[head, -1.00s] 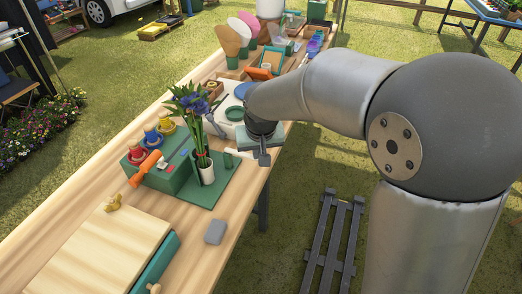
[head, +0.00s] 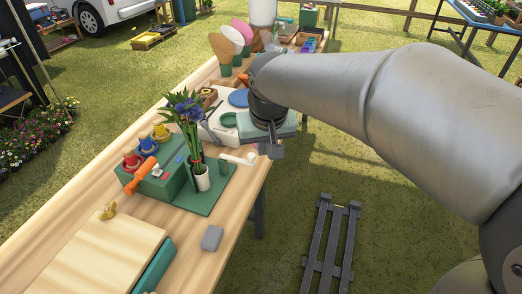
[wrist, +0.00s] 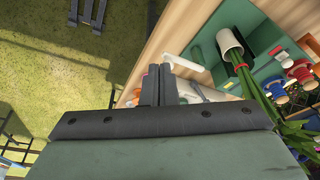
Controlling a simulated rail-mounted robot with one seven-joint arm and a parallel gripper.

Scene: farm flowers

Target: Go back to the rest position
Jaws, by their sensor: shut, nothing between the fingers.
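My gripper (head: 277,150) hangs near the table's right edge in the head view, at the end of my arm. In the wrist view its fingers (wrist: 157,88) are together with nothing between them. The cup stands on a green board (head: 216,194). The wrist view also shows the cup (wrist: 230,40) to the right of the fingers.
The wooden table (head: 85,203) holds a green block with colored spools (head: 148,143), an orange-handled tool (head: 141,174), a grey block (head: 212,238) and a wooden box (head: 95,250). A grey slatted rack (head: 332,245) lies on the grass.

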